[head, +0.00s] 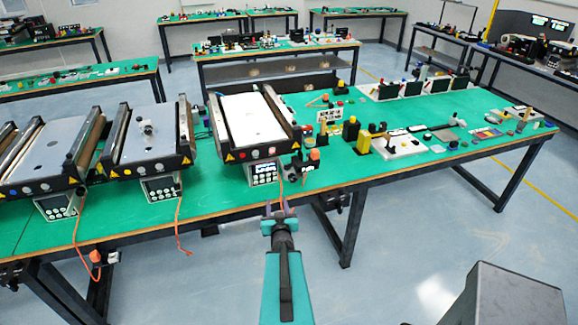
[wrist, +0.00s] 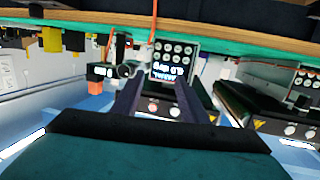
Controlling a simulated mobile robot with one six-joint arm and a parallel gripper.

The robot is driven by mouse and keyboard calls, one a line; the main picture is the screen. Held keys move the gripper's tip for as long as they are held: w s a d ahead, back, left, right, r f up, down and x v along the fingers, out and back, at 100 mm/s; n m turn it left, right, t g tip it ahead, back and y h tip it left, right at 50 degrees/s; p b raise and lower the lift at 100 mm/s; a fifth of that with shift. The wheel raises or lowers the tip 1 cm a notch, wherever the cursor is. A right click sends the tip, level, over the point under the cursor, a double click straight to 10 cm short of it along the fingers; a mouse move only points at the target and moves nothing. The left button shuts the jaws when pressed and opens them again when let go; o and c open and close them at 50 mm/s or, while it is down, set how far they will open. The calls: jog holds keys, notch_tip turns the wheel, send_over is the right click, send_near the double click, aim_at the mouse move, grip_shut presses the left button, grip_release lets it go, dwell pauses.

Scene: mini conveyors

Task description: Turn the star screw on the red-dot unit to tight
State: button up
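The nearest conveyor unit (head: 262,118) has a pale belt, a black frame and round buttons, one of them red, on its front. Small red marks also show on other units, so I cannot tell for sure which is the red-dot unit. A dark round knob (head: 292,173) sits at this unit's front right corner; it also shows in the wrist view (wrist: 125,71), beside a small display. It may be the star screw, but its shape and setting are too small to read. My gripper (head: 278,210) is open and empty, in front of the table edge, apart from the knob. Its fingers (wrist: 156,98) frame the control box.
A keypad box (head: 262,173) with a hanging orange cable is under the unit's front. An orange-topped black device (head: 311,160) stands right of it. Two more conveyors, including a grey-belted one (head: 145,145), stand left. Yellow and black blocks (head: 364,143) lie right.

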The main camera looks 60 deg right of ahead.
jog(key=s+d+r+h, duration=0.2)
jog(key=s+d+r, duration=0.1)
jog(key=s+r, duration=0.1)
jog(key=shift+r+m, duration=0.3)
jog(key=shift+r, duration=0.55)
jog(key=shift+w+d+f, duration=0.1)
jog(key=shift+w+d, duration=0.05)
jog(key=shift+d, duration=0.1)
